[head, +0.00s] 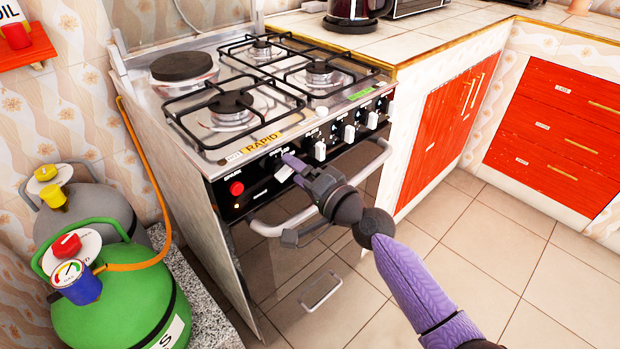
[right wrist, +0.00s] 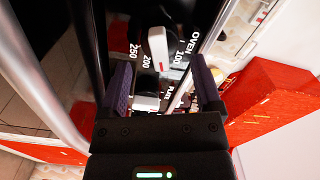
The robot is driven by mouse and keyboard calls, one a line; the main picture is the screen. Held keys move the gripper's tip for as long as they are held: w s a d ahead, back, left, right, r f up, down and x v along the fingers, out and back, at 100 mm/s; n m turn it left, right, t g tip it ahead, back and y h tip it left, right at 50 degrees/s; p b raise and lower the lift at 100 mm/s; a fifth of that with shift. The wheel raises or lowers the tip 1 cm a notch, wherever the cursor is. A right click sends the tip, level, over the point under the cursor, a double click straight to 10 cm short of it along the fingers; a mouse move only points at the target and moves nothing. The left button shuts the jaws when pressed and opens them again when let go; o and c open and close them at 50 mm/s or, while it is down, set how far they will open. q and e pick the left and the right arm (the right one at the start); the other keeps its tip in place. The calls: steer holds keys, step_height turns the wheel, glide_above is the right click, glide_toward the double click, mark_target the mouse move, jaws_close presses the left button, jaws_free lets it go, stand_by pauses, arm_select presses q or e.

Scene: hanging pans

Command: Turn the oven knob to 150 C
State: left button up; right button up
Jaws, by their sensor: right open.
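The oven knob (right wrist: 157,45) is white and stands on the black panel of the stove, beside the word OVEN. Its long handle runs up and down in the right wrist view, with a red mark at the lower end, between the printed 200 and 100. No 150 is readable there. My right gripper (right wrist: 160,68) is open, its purple fingers on either side of the view and the oven knob just ahead between them. Contact cannot be told. In the head view the right gripper (head: 294,167) is at the panel, partly covering the white knob (head: 284,173). My left gripper is out of view.
Another white knob (right wrist: 147,103) lies between the fingers. More knobs (head: 320,150) line the panel, with a red button (head: 236,188) at left. The oven door handle (head: 268,229) runs below. A green gas cylinder (head: 115,302) stands left; red drawers (head: 555,135) stand right.

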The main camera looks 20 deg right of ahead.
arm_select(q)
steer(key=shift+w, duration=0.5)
arm_select(e)
steer(key=v, duration=0.8)
steer(key=shift+s, duration=0.4)
steer(key=shift+d+r, duration=0.1)
steer(key=shift+d, duration=0.05)
